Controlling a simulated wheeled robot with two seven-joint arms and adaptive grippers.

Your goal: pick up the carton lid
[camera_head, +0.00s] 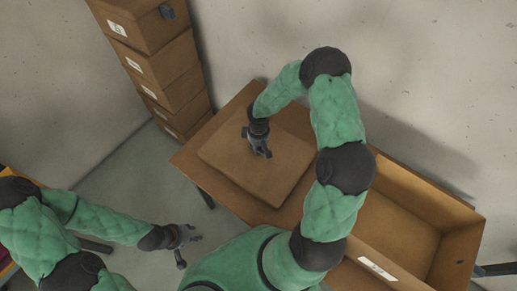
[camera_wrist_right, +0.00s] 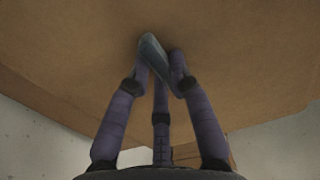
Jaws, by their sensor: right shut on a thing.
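The carton lid (camera_head: 240,172) is a flat brown square with rounded corners, over the wooden table (camera_head: 190,158). My right gripper (camera_head: 262,151) reaches down onto its middle. In the right wrist view the fingers (camera_wrist_right: 160,65) are closed around a small dark grey grip piece on the brown lid (camera_wrist_right: 235,50). I cannot tell whether the lid touches the table or hangs just above it. My left gripper (camera_head: 184,246) is empty, with its fingers spread, low at the left, apart from the table. The open carton (camera_head: 445,262) stands at the right, partly hidden by my right arm.
A stack of closed cardboard boxes (camera_head: 160,70) with white labels stands at the back left, against the wall. The carton's inside looks empty where it shows. Bare floor (camera_head: 120,190) lies between the stack and my left arm.

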